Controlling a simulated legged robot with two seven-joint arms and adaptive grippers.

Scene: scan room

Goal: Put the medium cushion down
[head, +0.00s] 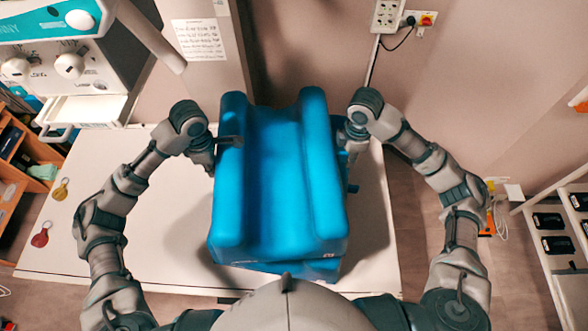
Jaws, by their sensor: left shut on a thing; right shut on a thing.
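The blue cushion (275,180) has two raised long sides and a hollow middle. It is in the centre of the head view, over the white table. More blue material (300,266) shows under its near edge; I cannot tell whether it is a separate cushion. My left gripper (222,150) is shut on the cushion's left side near the far end. My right gripper (340,150) is shut on its right side at about the same height. The fingertips are partly hidden by the wrists and the cushion. I cannot tell whether the cushion touches what is below it.
The white table (160,235) has bare room left and right of the cushion. A yellow tag (61,190) and a red tag (41,234) lie at its left. A machine (80,70) stands at the back left. A shelf rack (560,240) stands at the right.

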